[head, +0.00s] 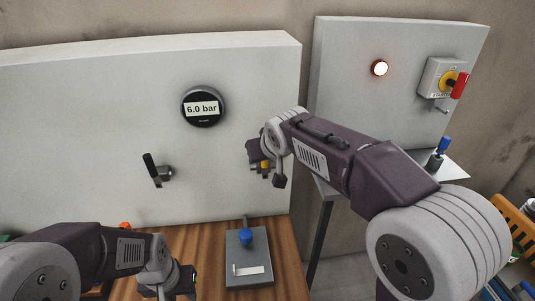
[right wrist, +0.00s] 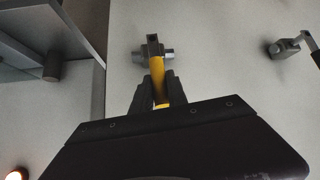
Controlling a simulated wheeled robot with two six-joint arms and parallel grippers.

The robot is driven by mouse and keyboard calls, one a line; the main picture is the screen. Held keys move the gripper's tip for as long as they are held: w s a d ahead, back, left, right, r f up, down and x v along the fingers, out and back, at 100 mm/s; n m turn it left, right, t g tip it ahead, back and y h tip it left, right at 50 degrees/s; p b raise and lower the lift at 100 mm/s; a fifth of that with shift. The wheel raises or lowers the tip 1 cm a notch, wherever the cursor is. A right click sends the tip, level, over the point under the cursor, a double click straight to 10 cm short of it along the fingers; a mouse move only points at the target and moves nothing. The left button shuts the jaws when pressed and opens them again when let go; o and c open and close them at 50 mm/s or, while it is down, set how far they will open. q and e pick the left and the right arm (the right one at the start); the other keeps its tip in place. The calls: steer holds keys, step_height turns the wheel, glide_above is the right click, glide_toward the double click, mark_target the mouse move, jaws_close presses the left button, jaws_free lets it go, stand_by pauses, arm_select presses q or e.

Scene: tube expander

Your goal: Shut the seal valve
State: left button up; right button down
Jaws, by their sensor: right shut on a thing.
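A small metal valve (right wrist: 140,56) with a yellow lever (right wrist: 160,72) is on the pale panel. In the right wrist view the lever runs from the valve body toward my gripper, across the line of the metal stubs. My right gripper (right wrist: 157,92) is shut on the yellow lever, one dark finger on each side. In the head view a bit of the yellow lever (head: 265,165) shows by the right gripper (head: 266,172); my arm hides part of it. My left gripper (head: 178,284) is low at the left, above the wooden bench; its fingers are unclear.
A round gauge (head: 203,107) reads 6.0 bar. A second valve with a black lever (head: 151,167) is on the same panel at left. A grey block with a blue knob (head: 246,237) sits on the bench. A lit lamp (head: 380,68) and red-handled switch (head: 460,85) are at right.

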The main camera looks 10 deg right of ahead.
steer(key=shift+d+f, duration=0.1)
steer(key=shift+d, duration=0.1)
stand_by(0.5)
steer(key=c, duration=1.3)
jaws_free()
steer(key=v, duration=0.9)
steer(key=shift+d, duration=0.25)
